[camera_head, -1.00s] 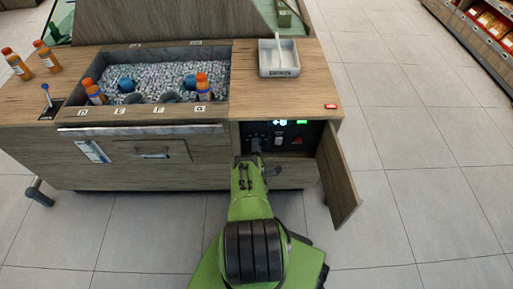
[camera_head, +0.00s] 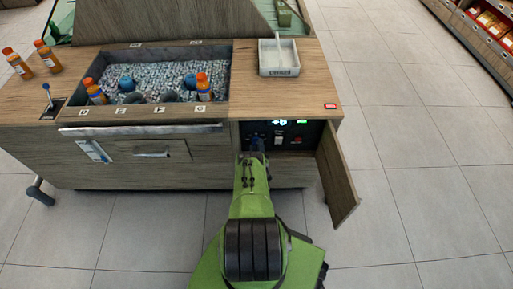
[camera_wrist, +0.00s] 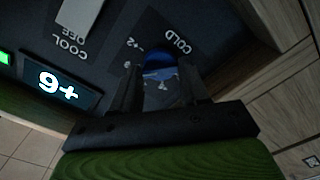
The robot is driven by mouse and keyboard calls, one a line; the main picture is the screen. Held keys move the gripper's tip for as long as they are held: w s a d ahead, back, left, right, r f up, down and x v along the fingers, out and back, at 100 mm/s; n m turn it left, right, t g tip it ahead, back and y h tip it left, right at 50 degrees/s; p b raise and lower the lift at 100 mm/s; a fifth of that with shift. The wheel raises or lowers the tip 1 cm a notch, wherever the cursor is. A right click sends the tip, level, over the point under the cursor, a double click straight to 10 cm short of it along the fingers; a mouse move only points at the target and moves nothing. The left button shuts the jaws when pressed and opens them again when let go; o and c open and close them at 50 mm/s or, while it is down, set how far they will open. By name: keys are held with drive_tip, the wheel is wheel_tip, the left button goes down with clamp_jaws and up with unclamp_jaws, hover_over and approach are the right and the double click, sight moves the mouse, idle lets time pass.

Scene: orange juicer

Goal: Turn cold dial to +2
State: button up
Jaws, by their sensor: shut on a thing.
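The blue cold dial (camera_wrist: 158,62) sits on the dark control panel in the wrist view, near the upside-down word COLD. My gripper (camera_wrist: 161,82) is around it, one dark finger on each side, and shut on it. A +2 mark (camera_wrist: 132,42) is printed beside the dial. In the head view my gripper (camera_head: 257,151) reaches into the open compartment at the counter's front. The dial's pointer direction is hard to make out.
A cabinet door (camera_head: 337,175) stands open to the right of the panel. A switch (camera_wrist: 80,15) marked COOL OFF is near the display. On the counter are an ice bin (camera_head: 150,131) with bottles and a white tray (camera_head: 279,72). Floor to the right is clear.

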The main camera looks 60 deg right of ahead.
drive_tip(key=shift+a+f+m+b, duration=0.1)
drive_tip(key=shift+m+b, duration=0.2)
drive_tip(key=shift+m, duration=2.15)
drive_tip(key=shift+f+m+b, duration=0.1)
drive_tip(key=shift+m+b, duration=0.2)
drive_tip(key=shift+m, duration=2.15)
drive_tip(key=o, duration=1.1)
drive_tip(key=shift+r, duration=0.1)
drive_tip(key=shift+c, duration=0.2)
